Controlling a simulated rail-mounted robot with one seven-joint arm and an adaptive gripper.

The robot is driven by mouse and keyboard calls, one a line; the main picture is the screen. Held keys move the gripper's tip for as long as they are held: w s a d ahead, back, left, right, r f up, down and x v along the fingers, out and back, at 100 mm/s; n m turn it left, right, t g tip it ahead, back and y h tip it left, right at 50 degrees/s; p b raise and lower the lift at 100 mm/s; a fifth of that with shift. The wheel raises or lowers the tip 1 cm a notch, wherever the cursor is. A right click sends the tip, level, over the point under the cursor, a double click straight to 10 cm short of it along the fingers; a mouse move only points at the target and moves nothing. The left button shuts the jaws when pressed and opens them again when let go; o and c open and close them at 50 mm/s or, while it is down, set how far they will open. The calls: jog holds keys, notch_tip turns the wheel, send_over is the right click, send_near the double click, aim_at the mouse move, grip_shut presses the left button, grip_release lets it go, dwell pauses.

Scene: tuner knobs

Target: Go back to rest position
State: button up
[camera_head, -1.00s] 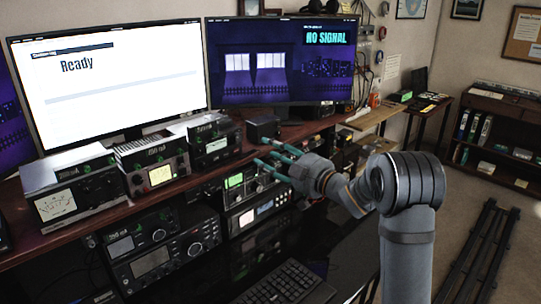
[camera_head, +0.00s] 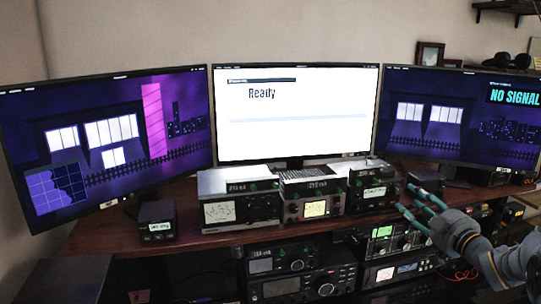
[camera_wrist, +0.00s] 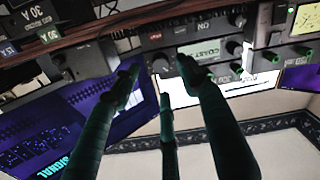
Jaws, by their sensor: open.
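My gripper (camera_head: 420,212) is at the right of the head view, in front of the desk edge. Its teal fingers are spread and point left toward the radio units. In the wrist view the three dark green fingers (camera_wrist: 160,95) are apart with nothing between them. Beyond the fingertips in that view is a small radio unit with a lit display (camera_wrist: 200,50) and round knobs. I cannot tell from the head view whether a finger touches any unit.
Several tuner units, such as the one with a white dial (camera_head: 240,210), line the desk (camera_head: 200,243). More radios (camera_head: 300,275) sit below. The middle monitor (camera_head: 295,125) reads "Ready"; the right monitor (camera_head: 460,118) reads "NO SIGNAL". A small box (camera_head: 157,220) stands at left.

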aim_at(399, 192)
jog(key=x, duration=0.5)
jog(key=shift+r, duration=0.1)
jog(key=shift+p, duration=0.5)
jog(key=shift+s, duration=0.1)
